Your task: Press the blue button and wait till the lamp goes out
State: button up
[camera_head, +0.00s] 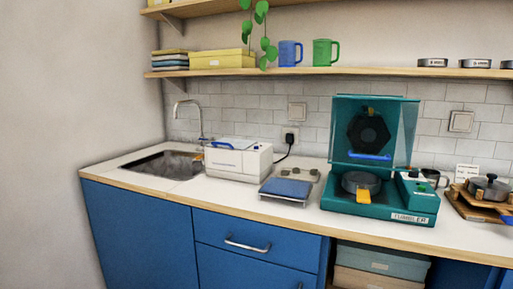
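A teal machine (350,207) with letters on its front stands on the counter right of centre. Its see-through lid (409,130) is raised, with a black hexagonal part (368,133) and a blue bar (370,156) behind it. A dark round pan (361,180) with a yellow handle (363,196) sits in the machine's base. A control panel (415,190) is at the machine's right side; its small parts are too small to tell a blue button or a lamp apart. My gripper is not in view.
A white appliance (238,164) with a blue handle, a small rack with a blue pad (287,188) and a sink (165,165) are to the left. A pot (489,188) on wooden boards is at the right. A shelf (340,71) with mugs hangs above.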

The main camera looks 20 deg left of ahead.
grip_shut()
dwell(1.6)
